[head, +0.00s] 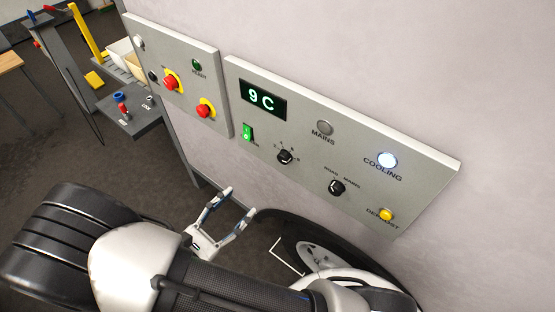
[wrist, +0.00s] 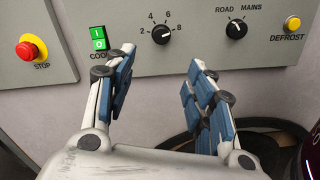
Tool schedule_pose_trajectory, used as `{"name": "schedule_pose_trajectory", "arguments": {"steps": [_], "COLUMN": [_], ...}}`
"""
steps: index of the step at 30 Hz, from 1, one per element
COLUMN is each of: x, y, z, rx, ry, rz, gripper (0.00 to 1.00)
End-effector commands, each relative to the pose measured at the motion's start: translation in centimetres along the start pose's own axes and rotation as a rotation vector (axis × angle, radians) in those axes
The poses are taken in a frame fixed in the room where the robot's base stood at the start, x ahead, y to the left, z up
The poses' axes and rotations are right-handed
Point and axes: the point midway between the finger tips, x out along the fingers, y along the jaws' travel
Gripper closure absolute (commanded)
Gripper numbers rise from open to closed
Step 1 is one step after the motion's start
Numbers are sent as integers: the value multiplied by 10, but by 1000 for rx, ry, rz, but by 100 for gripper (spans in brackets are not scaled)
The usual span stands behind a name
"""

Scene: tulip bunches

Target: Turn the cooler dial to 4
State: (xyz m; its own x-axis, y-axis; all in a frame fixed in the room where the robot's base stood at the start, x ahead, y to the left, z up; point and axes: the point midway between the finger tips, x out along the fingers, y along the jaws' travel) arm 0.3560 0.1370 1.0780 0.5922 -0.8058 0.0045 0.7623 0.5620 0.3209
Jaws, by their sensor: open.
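The cooler dial (wrist: 162,33) is a black round knob on the grey control panel (wrist: 190,62), with 2, 4, 6 and 8 printed around it. Its pointer seems to lean to the upper right, but I cannot tell the exact number. In the head view the dial (head: 285,156) sits below the green 9 C display (head: 263,99). My gripper (wrist: 160,58) is open and empty, its fingers apart below the dial in the wrist view. In the head view my gripper (head: 240,201) is lower left of the dial, clear of the panel.
A green switch (wrist: 98,38) is left of the dial; a ROAD/MAINS knob (wrist: 236,29) and yellow DEFROST button (wrist: 292,23) are right. A lit COOLING lamp (head: 387,160) is on the panel. A red STOP button (wrist: 27,50) is on the neighbouring panel.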

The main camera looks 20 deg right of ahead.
Motion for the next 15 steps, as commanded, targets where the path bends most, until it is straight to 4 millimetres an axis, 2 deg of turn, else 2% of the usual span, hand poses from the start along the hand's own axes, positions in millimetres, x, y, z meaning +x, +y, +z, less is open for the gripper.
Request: {"name": "schedule_pose_trajectory", "arguments": {"steps": [5, 15], "x": [30, 105], "y": [-2, -3], "z": [0, 0], "rx": [-2, 0], "ry": [-1, 0], "rz": [-10, -12], "gripper": [50, 50]}}
